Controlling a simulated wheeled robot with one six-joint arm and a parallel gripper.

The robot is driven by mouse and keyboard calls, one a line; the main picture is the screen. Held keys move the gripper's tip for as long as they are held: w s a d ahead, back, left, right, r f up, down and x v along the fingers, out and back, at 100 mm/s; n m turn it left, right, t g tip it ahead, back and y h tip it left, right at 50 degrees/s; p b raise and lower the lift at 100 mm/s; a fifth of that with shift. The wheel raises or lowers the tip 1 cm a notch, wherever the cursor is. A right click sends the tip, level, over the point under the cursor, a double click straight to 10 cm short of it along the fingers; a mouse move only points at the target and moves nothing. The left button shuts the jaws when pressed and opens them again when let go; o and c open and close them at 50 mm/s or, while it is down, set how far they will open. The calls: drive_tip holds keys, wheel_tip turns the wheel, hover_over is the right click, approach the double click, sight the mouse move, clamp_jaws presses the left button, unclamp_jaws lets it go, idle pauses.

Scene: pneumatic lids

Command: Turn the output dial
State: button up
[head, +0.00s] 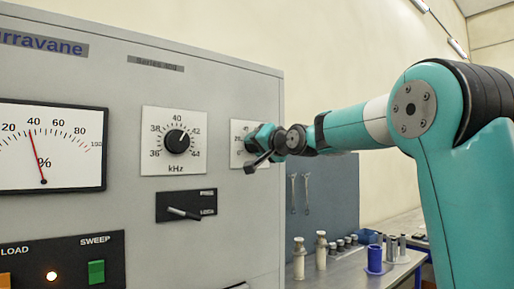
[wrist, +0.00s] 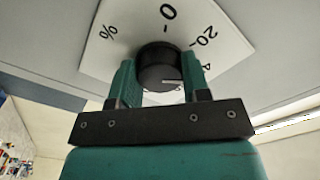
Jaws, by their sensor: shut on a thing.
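The output dial is a black knob (wrist: 158,68) on a white scale plate (wrist: 225,35) marked with %, 0 and 20 in the wrist view. My gripper (wrist: 160,82) has one finger on each side of the knob and is shut on it. A short light pointer line shows on the knob near its lower right edge. In the head view my gripper (head: 264,144) is at the right-hand plate (head: 236,155) of the grey panel and hides the knob and most of that scale.
On the same panel (head: 230,220) are a kHz dial (head: 177,141), a lever switch (head: 186,205), a percent meter (head: 50,147) with its needle near 40, and a green SWEEP button (head: 96,272). A bench (head: 345,268) with metal parts and a blue spool (head: 375,259) stands at right.

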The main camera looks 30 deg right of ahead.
drive_tip(key=shift+m, duration=1.1)
drive_tip(key=o, duration=0.9)
drive_tip(key=shift+o, duration=0.2)
drive_tip(key=s+b, duration=0.6)
drive_tip(key=s, duration=1.1)
drive_tip(key=shift+s+d, duration=0.25)
drive_tip(key=shift+d, duration=0.1)
